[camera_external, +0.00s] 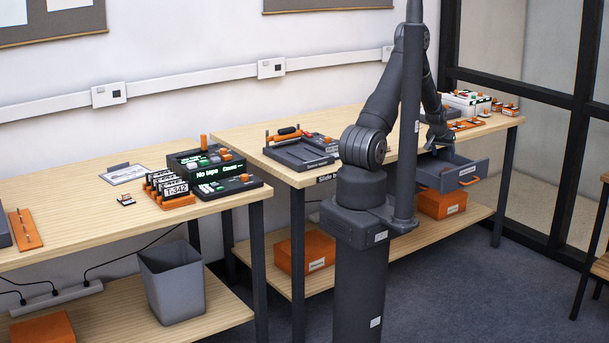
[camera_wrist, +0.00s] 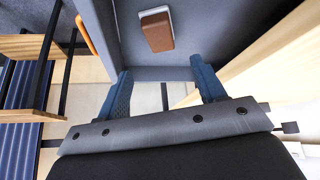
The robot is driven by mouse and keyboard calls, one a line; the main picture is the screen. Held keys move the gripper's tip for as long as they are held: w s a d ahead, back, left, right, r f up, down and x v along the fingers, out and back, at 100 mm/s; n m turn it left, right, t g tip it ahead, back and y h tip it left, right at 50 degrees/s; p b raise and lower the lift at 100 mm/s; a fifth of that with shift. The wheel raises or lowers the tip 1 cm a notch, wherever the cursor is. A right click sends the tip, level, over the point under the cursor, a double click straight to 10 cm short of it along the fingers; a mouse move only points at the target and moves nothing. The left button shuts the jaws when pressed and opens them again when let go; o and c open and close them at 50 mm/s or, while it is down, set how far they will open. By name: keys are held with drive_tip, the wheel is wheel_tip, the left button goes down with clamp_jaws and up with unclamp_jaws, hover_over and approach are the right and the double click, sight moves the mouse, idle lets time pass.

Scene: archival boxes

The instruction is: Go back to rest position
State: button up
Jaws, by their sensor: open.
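My gripper (camera_external: 436,140) is at the right-hand table, over or just inside the open grey drawer (camera_external: 452,178). In the wrist view my gripper (camera_wrist: 160,68) shows two blue-grey fingers set wide apart, with nothing between them. The drawer's grey inside (camera_wrist: 210,30) fills the upper middle of that view. A brown block with a pale edge (camera_wrist: 156,31) lies in the drawer, beyond the fingertips and apart from them. The drawer's orange handle (camera_wrist: 86,35) shows at the upper left. In the external view my arm partly hides the table behind it.
The right-hand table (camera_external: 240,133) holds a dark tray (camera_external: 300,155) at left and a white rack (camera_external: 466,101) with orange parts at right. A left-hand table (camera_external: 60,190) carries a labelled console (camera_external: 207,165). Orange boxes (camera_external: 442,203) stand on the lower shelf. A stool is at far right.

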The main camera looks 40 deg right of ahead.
sight(448, 169)
drive_tip(key=x, duration=1.1)
drive_tip(key=shift+a, duration=0.1)
drive_tip(key=shift+r, duration=1.2)
